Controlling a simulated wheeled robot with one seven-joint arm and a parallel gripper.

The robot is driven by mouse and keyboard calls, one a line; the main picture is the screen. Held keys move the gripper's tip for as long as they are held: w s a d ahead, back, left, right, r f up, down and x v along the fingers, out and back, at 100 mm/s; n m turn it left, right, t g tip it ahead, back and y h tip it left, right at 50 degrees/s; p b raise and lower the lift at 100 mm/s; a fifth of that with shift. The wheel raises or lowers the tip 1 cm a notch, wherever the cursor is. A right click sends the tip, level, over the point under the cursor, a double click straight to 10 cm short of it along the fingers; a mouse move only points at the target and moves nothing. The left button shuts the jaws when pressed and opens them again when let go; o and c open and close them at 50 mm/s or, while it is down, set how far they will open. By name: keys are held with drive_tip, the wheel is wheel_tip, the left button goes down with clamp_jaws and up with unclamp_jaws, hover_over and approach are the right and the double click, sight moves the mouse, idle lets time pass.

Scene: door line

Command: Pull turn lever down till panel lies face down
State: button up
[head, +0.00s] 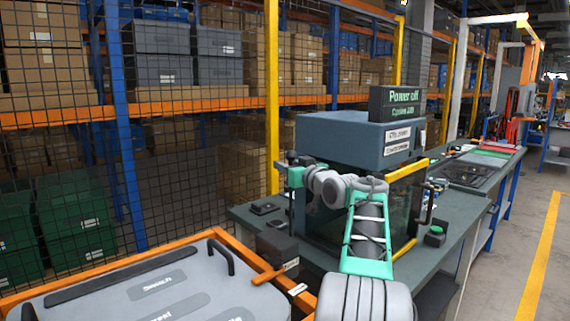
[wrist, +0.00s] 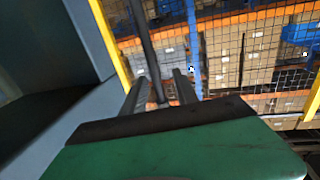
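A grey panel (head: 165,291) in an orange frame is at the lower left of the head view. Its face with text labels shows, along with a black bar handle (head: 221,257). An orange lever (head: 268,276) sticks out beside a dark block (head: 276,247) at the frame's right edge. My gripper (head: 290,165) is up and to the right of the lever, in front of the blue-grey machine, well apart from the lever. In the wrist view, its fingers (wrist: 160,88) are apart, with a thin dark bar (wrist: 147,45) showing between them; I cannot tell its distance.
A wire mesh fence (head: 180,170) with a yellow post (head: 271,100) is behind. The aisle floor at the right is clear.

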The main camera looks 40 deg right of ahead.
drive_tip(key=shift+w, duration=0.35)
drive_tip(key=shift+c, duration=0.2)
clamp_jaws()
idle(1.0)
